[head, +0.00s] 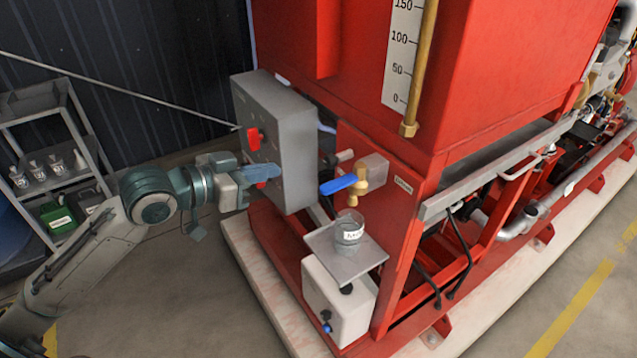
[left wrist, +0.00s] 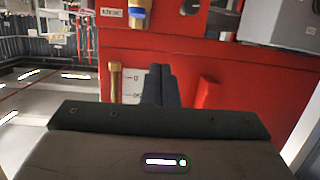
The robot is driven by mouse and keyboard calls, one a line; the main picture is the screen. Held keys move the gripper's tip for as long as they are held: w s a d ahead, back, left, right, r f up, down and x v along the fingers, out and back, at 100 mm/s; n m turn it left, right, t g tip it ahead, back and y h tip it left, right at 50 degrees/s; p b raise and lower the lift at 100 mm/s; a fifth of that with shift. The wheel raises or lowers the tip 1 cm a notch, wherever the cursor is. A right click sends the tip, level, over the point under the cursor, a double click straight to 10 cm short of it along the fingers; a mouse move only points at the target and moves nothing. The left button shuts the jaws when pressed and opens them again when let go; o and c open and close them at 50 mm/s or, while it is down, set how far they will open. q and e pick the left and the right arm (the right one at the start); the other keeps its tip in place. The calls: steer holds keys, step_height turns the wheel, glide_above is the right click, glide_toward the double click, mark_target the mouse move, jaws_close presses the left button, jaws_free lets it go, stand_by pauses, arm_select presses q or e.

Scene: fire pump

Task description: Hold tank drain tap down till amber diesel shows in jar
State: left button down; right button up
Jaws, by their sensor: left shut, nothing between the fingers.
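The drain tap is a brass valve (head: 361,186) with a blue lever (head: 338,184) pointing left, on the red panel below the tank. The tap's lower part also shows at the top of the left wrist view (left wrist: 137,18). A clear jar (head: 349,232) with a white label stands upright on a grey shelf (head: 371,254) under the tap. The jar looks greyish; I see no amber in it. My left gripper (head: 276,172) is shut and empty, left of the lever and apart from it. Its fingers show together in the left wrist view (left wrist: 161,84). My right gripper is not in view.
A grey control box (head: 292,140) with red knobs stands close by my left gripper. The red tank (head: 490,70) carries a white scale (head: 400,50) and brass tube (head: 420,70). A white container (head: 345,302) sits below the shelf. A bottle rack (head: 55,165) stands left.

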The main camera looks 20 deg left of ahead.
arm_select(q)
steer(key=s+d+r, duration=0.1)
steer(key=s+d+m+h, duration=0.1)
steer(key=shift+s+d+r+g, duration=0.1)
steer(key=shift+s+r+g, duration=0.2)
steer(key=shift+r, duration=0.05)
steer(key=p, duration=0.3)
glide_above(338, 184)
steer(key=s+a, duration=0.4)
steer(key=shift+f, duration=1.05)
steer(key=f, duration=0.1)
steer(key=f+p, duration=0.1)
steer(key=f, duration=0.2)
steer(key=shift+w+d+f, duration=0.2)
steer(key=shift+w+d, duration=0.05)
steer(key=shift+d, duration=0.1)
